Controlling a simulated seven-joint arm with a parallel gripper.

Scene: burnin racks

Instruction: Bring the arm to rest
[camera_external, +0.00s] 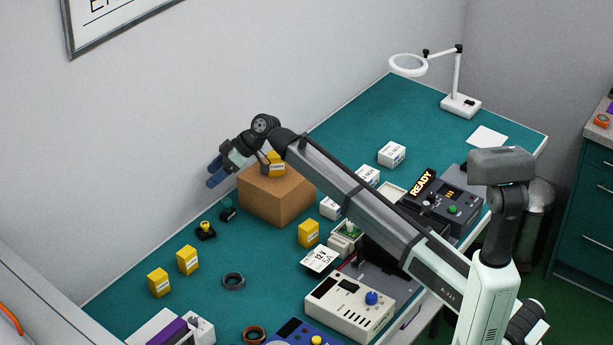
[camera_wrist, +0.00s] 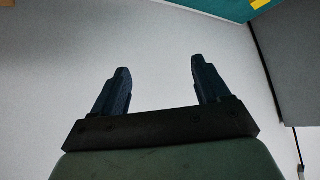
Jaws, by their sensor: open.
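My gripper (camera_external: 215,172) is up in the air at the wall side of the teal bench, just left of and above the brown box (camera_external: 276,196). In the wrist view its two dark blue fingers (camera_wrist: 160,92) stand wide apart with nothing between them. Beyond them is mostly plain grey wall. My arm stretches from its base at the lower right across the bench to the upper left. A yellow block (camera_external: 275,166) is on the brown box, partly hidden behind my wrist.
The teal bench (camera_external: 345,128) holds yellow blocks (camera_external: 187,260), white blocks (camera_external: 391,154), a READY unit (camera_external: 448,205), a cream panel with a blue knob (camera_external: 345,308) and a magnifier lamp (camera_external: 460,104). The grey wall (camera_external: 180,110) is close behind my gripper. The bench's far end is fairly clear.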

